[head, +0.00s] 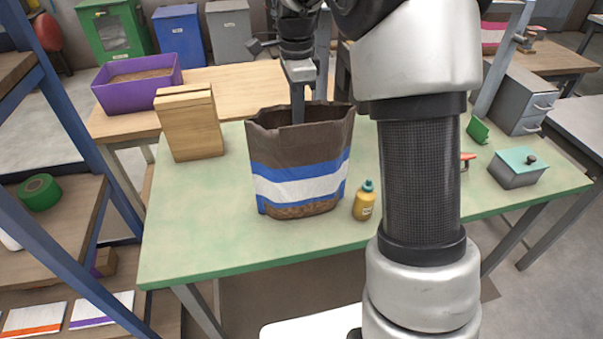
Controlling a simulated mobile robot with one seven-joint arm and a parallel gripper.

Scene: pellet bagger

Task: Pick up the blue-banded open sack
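The blue-banded open sack (299,186) stands upright on the green-topped table (200,245). It is brown, with a white stripe between two blue bands, and its mouth is open at the top. My gripper (298,112) points down at the far side of the sack's mouth. Its lower end reaches the rim or goes behind it, and the sack's front wall hides the tips. I cannot tell whether the fingers are open or shut, or whether they touch the sack.
A yellow bottle (364,203) stands close to the sack's right. A wooden box (188,124) stands to its left, with a purple bin (137,92) behind. A grey box with a teal lid (516,170) is at the right. The table's front left is clear.

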